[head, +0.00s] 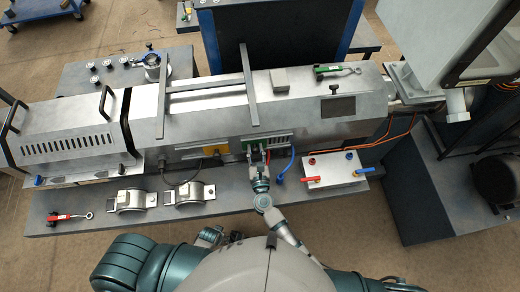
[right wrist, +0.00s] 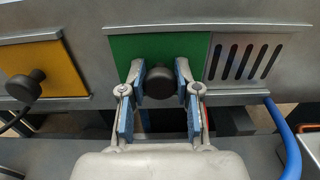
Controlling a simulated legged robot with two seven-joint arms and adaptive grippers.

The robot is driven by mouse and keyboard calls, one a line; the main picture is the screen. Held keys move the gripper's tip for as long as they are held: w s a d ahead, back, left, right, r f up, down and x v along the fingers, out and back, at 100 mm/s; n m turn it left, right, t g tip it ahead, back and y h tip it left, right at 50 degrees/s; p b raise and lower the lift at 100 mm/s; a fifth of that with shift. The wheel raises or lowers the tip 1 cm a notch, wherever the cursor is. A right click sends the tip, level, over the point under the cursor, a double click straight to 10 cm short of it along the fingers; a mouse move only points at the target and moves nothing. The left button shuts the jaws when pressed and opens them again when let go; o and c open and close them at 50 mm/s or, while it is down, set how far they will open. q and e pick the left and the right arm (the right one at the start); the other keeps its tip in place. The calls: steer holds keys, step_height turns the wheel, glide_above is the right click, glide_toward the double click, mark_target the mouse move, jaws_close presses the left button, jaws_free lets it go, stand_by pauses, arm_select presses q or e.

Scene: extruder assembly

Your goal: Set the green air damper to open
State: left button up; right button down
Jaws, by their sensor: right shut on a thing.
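The green air damper (head: 254,143) is a green plate on the front of the long grey machine. In the right wrist view the green plate (right wrist: 125,48) has a round black knob (right wrist: 159,82) at its lower middle. A row of dark slots (right wrist: 245,62) lies uncovered just right of the plate. My right gripper (right wrist: 158,84) is shut on the knob, one finger on each side; it also shows at the damper in the head view (head: 257,156). My left gripper (head: 209,237) seems to be low in the head view, mostly hidden, and its jaws are unclear.
A yellow plate (right wrist: 52,75) with its own black knob is left of the green one. A blue hose (right wrist: 291,140) hangs on the right. A white box (head: 333,170) with red and blue valves and metal clamps (head: 130,200) sit on the front ledge.

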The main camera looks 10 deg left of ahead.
steer(key=shift+s+a+f, duration=0.1)
steer(key=c, duration=0.9)
jaws_free()
steer(key=shift+c, duration=0.2)
arm_select(q)
steer(key=shift+a, duration=0.3)
arm_select(e)
steer(key=shift+o, duration=0.5)
steer(key=shift+a, duration=0.3)
arm_select(q)
steer(key=shift+f, duration=0.1)
arm_select(e)
steer(key=shift+s+d, duration=0.1)
steer(key=shift+s, duration=0.2)
arm_select(q)
steer(key=shift+d, duration=0.1)
arm_select(e)
steer(key=v, duration=1.1)
steer(key=shift+s, duration=0.2)
